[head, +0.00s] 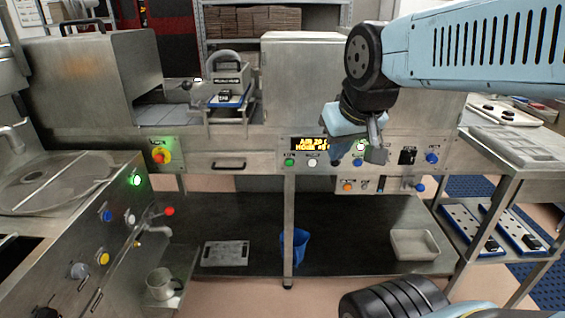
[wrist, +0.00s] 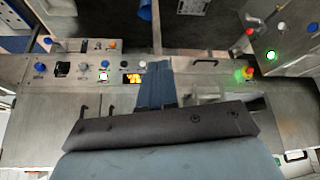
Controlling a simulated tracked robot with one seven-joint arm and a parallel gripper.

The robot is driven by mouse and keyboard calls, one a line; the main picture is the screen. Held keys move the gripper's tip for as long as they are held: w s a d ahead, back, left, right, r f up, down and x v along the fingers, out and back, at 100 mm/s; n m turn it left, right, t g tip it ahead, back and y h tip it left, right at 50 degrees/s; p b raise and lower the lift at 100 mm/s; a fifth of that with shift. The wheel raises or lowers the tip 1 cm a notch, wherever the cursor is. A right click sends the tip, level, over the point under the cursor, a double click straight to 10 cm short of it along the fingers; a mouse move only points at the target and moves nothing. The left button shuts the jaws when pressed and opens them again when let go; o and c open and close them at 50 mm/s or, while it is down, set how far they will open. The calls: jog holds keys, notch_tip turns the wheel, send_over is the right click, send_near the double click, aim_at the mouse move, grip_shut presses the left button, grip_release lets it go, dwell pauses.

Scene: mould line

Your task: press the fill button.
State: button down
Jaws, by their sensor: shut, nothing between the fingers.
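No button label is legible, so I cannot tell which one is the fill button. The front panel of the machine has a display (head: 310,144), a green button (head: 289,162), a white button (head: 312,162), a blue button (head: 357,162) and a lit white button (head: 360,146). The lit white one also shows in the wrist view (wrist: 103,76). A lower panel carries an orange button (head: 348,187). My gripper (head: 377,152) is shut and empty, in front of the panel's right half and hiding part of it. In the wrist view its fingers (wrist: 157,82) point toward the panel.
The left cabinet has a lit green button (head: 136,181), a yellow button (head: 103,258) and a red-knobbed tap (head: 169,211) above a mug (head: 162,284). A red-and-yellow emergency stop (head: 161,155) sits left on the machine. A metal rack (head: 515,160) stands right.

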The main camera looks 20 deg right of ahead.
aim_at(289, 163)
jog(key=w+d+f+n+t, duration=0.2)
jog(key=w+f+n, duration=0.15)
jog(key=w, duration=0.55)
jog(key=w+d+f+n+t, duration=0.15)
jog(key=w+f, duration=0.25)
jog(key=w, duration=0.5)
jog(key=w+d+f+n+t, duration=0.2)
jog(key=w+f+n, duration=0.15)
jog(key=w, duration=0.55)
jog(key=w+a+f+n+t+y, duration=0.1)
jog(key=w+a+f+n+y, duration=0.1)
jog(key=f, duration=0.7)
jog(key=w+a+f+n+t+y, duration=0.2)
jog(key=f+n+y, duration=0.3)
jog(key=f+y, duration=0.2)
jog(key=shift+f, duration=1.25)
jog(key=shift+w, duration=0.1)
jog(key=shift+w+d, duration=0.4)
jog(key=shift+w, duration=1)
jog(key=shift+w+d, duration=0.4)
jog(key=shift+w, duration=1)
jog(key=shift+w+d, duration=0.4)
jog(key=shift+w, duration=1)
